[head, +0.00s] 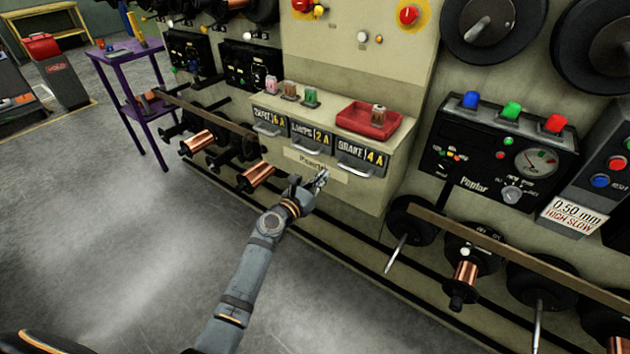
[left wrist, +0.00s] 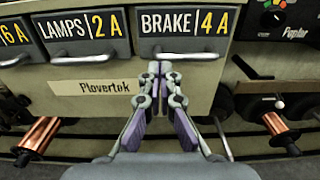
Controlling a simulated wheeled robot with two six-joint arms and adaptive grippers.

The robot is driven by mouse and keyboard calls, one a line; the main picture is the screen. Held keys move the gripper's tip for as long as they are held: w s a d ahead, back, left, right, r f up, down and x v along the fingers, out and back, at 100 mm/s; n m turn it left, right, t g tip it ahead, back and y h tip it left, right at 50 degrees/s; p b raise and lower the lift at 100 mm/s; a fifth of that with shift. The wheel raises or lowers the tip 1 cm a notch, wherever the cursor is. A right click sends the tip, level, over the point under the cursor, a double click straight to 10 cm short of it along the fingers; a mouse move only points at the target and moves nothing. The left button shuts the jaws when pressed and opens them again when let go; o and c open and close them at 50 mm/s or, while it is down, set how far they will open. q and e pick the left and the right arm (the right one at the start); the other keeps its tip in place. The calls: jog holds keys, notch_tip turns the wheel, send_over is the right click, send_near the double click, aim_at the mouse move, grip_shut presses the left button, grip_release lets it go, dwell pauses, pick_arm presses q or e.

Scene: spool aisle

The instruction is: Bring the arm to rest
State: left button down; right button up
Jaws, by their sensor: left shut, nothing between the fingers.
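My left gripper (head: 318,181) is stretched out in front of the beige cabinet (head: 352,196), just below its row of small drawers. In the left wrist view the gripper (left wrist: 159,72) has its fingertips together with nothing between them. They are below the BRAKE 4 A drawer (left wrist: 183,22) and right of the paper label (left wrist: 90,87). I cannot tell whether the tips touch the cabinet front. The BRAKE 4 A drawer (head: 360,158) and the LAMPS 2 A drawer (head: 311,136) look closed. My right gripper is in neither view.
A red tray (head: 368,121) holding a small fuse-like part sits on the cabinet top. Small coloured parts (head: 290,89) stand left of it. Copper spools (head: 257,176) and rails stick out low on both sides. A purple shelf (head: 128,54) stands at left. The floor at left is clear.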

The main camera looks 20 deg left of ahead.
pick_arm(q)
jog(key=s+a+f+m+g+y+p, duration=0.3)
jog(key=s+f+m, duration=0.55)
jog(key=f, duration=0.65)
jog(key=s+a+f+m+g+y+p, duration=0.1)
jog(key=s+a+f+m+g+p, duration=0.35)
jog(key=s+f, duration=0.85)
jog(key=s+a+f+m+g+y+p, duration=0.1)
jog(key=s+f+m, duration=0.4)
jog(key=s, duration=0.6)
jog(key=s+a+f+m+g+y+p, duration=0.1)
jog(key=s+f+m+g, duration=0.3)
jog(key=s+m, duration=0.4)
jog(key=s+a+f+m+g+y+p, duration=0.1)
jog(key=s+a+f+m+g, duration=0.2)
jog(key=s, duration=1.3)
notch_tip(320, 180, down, 3)
jog(key=m, duration=0.3)
jog(key=shift+a, duration=0.35)
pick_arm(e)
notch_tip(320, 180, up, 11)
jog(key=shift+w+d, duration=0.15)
pick_arm(q)
jog(key=shift+r, duration=0.1)
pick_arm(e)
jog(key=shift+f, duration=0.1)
